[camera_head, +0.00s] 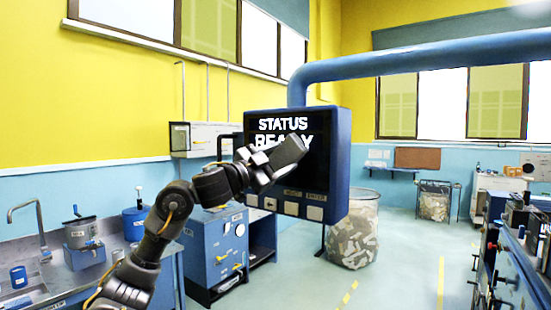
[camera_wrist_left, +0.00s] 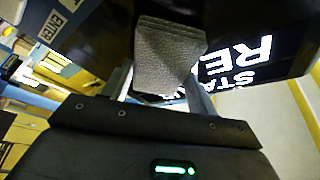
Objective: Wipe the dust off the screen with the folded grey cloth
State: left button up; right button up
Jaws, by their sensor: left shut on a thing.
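My left gripper (camera_head: 268,161) is in front of the screen face and is shut on the folded grey cloth (camera_head: 289,152), which covers part of the lettering. In the left wrist view the cloth (camera_wrist_left: 168,58) stands out between the two pale fingers, in front of the dark screen face (camera_wrist_left: 110,40). I cannot tell whether the cloth touches the screen. No dust is clearly discernible. My right gripper is not in view.
A blue pipe arm (camera_head: 420,58) runs to the top of the screen. A wire bin of scraps (camera_head: 354,238) stands behind it. A blue cabinet (camera_head: 215,250) and a sink bench (camera_head: 60,278) are at the left, a blue machine (camera_head: 510,255) at the right. Open floor lies between.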

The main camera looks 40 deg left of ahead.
aim_at(295, 157)
pick_arm(q)
jog(key=shift+d+p, duration=0.3)
jog(key=shift+d, duration=1.3)
jog(key=shift+d, duration=0.1)
jog(key=shift+w+d+r+p, duration=0.1)
jog(key=shift+d+p, duration=0.3)
jog(key=shift+d, duration=1.25)
jog(key=shift+a, duration=0.2)
jog(key=shift+a, duration=1.75)
